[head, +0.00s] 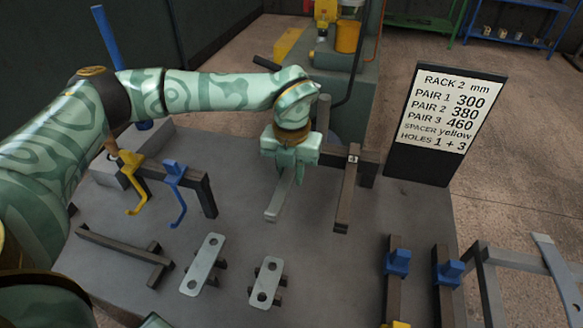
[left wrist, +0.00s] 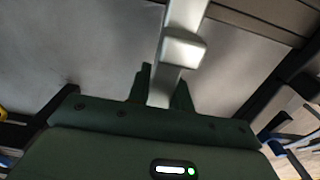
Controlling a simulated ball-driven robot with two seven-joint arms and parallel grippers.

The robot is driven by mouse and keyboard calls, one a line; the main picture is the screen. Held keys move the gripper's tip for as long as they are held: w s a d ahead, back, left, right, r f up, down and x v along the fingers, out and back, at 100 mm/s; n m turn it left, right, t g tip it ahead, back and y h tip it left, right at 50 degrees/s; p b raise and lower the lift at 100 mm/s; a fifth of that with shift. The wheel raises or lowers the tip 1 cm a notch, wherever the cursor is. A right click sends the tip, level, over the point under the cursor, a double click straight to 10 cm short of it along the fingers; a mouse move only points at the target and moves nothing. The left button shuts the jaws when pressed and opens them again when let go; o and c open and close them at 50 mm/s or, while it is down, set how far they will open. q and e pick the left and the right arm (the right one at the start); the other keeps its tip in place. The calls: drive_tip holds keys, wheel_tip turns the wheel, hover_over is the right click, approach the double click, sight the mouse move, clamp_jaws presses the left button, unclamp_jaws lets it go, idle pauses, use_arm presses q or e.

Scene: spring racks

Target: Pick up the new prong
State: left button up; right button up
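A pale grey metal bar, which looks like the new prong (head: 277,207), lies on the grey table top under my left gripper (head: 292,172). It also shows in the left wrist view (left wrist: 185,20), with a short block on it. My left gripper points down, with one dark green finger on each side of the bar. I see no clear gap between fingers and bar in the left wrist view, but cannot tell whether they press on it. The gripped stretch is partly hidden by the hand in the head view. My right gripper is not in view.
A dark brown bar (head: 347,190) lies close to the right. Two pale plates with holes (head: 203,265) (head: 266,283) lie nearer. A rack with yellow and blue hooks (head: 175,170) stands left. A sign (head: 447,115) stands at the back right. The table's right middle is clear.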

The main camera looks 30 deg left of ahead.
use_arm(q)
clamp_jaws()
drive_tip(key=shift+w+r, duration=0.1)
wheel_tip(320, 180, up, 10)
drive_tip(key=p, duration=0.3)
drive_tip(key=shift+c, duration=1)
unclamp_jaws()
clamp_jaws()
